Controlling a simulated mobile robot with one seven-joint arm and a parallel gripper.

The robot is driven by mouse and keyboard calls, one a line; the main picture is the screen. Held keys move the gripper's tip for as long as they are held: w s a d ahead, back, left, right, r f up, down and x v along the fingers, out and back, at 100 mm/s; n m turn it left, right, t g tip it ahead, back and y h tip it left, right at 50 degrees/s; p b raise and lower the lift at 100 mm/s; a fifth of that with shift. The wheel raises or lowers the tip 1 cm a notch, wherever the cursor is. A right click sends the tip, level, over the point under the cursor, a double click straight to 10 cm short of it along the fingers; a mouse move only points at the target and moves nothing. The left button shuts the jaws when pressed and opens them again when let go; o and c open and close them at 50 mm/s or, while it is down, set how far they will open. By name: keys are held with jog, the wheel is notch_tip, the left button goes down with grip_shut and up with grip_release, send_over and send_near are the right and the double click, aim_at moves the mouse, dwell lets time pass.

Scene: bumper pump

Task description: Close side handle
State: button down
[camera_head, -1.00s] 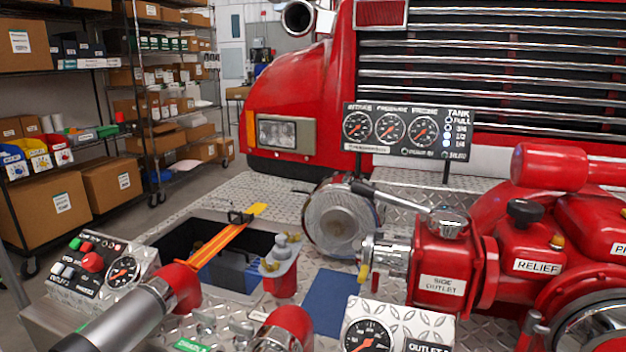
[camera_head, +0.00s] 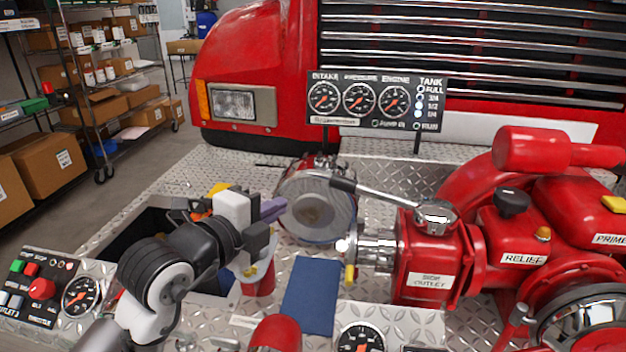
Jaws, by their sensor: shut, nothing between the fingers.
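The side outlet valve (camera_head: 428,262) is a red body labelled "SIDE OUTLET" at right of centre in the head view. Its side handle (camera_head: 378,197) is a metal lever with a dark grip. It runs from the round pivot on top of the valve up and left, so its grip end lies in front of the round metal cap (camera_head: 314,208). My gripper (camera_head: 276,210) is shut and empty, left of the handle's grip end. It looks apart from the handle, though the depth between them is hard to judge. My arm hides part of the open recess behind it.
A gauge panel (camera_head: 372,101) stands behind the handle. A red relief valve (camera_head: 517,240) and large red pipes crowd the right. A control box (camera_head: 50,288) is at lower left. A blue pad (camera_head: 311,296) lies on the diamond-plate deck, below the cap.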

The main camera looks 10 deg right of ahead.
jog(key=p, duration=0.5)
send_near(327, 183)
jog(key=x, duration=0.5)
jog(key=shift+w+d+r, duration=0.1)
jog(key=shift+d+r, duration=0.05)
jog(key=shift+r, duration=0.15)
jog(key=shift+w+d+f+p, duration=0.35)
jog(key=shift+w+d+p, duration=0.1)
jog(key=shift+w+d, duration=0.05)
jog(key=w, duration=0.1)
jog(key=w+d+b, duration=0.1)
jog(key=shift+w+d+r+b, duration=0.1)
jog(key=shift+w+d+b, duration=0.1)
jog(key=shift+w+b, duration=0.15)
jog(key=shift+s+a, duration=0.1)
